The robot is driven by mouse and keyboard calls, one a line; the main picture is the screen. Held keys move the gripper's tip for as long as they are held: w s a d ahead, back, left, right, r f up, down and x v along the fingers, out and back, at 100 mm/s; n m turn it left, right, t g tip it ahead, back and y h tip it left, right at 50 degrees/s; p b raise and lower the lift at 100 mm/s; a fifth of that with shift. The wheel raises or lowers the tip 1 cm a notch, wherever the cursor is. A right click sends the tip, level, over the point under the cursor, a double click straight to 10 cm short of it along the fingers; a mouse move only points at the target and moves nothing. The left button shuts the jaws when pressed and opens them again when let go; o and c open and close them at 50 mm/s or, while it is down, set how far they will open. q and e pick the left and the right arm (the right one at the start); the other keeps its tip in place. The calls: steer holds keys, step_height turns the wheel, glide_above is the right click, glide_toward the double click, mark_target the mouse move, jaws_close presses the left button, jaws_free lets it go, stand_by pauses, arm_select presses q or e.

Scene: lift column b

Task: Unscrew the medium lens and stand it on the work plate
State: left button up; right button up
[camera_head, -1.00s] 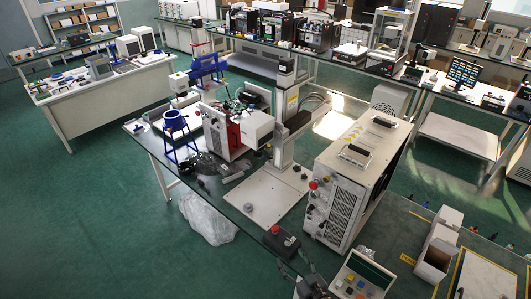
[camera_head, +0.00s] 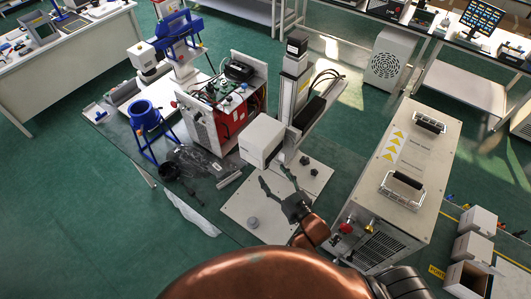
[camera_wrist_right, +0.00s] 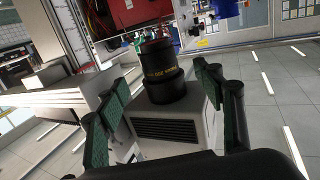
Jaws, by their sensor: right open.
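A black stepped round lens (camera_wrist_right: 163,72) with yellow lettering is on the light box-shaped head (camera_wrist_right: 168,125) in the right wrist view. In the head view the white head (camera_head: 262,138) sits on the column, and the lens is hidden. My right gripper (camera_head: 273,175) is open just in front of the white head, above the pale work plate (camera_head: 238,205). In the right wrist view its green-padded fingers (camera_wrist_right: 158,88) stand apart on either side of the lens, with gaps on both sides. My left gripper is not in view.
A grey round piece (camera_head: 252,222) and a few black knobs (camera_head: 304,160) are on the plate. The column (camera_head: 292,85) rises behind. A large cabinet with handles (camera_head: 405,185) stands to the right. A blue funnel stand (camera_head: 145,118) and dark tangled items (camera_head: 190,160) are to the left.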

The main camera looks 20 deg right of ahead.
steer(key=p+x, duration=0.1)
steer(key=x, duration=0.6)
steer(key=shift+w+r, duration=0.25)
steer(key=shift+w+a, duration=0.1)
steer(key=shift+w, duration=0.5)
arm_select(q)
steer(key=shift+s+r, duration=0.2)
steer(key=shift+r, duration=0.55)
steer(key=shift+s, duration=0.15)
arm_select(e)
steer(key=shift+c, duration=0.5)
steer(key=c, duration=0.3)
steer(key=shift+f, duration=0.1)
steer(key=c, duration=1.1)
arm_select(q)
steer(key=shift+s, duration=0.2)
arm_select(e)
steer(key=o, duration=1.5)
steer(key=shift+c, duration=0.2)
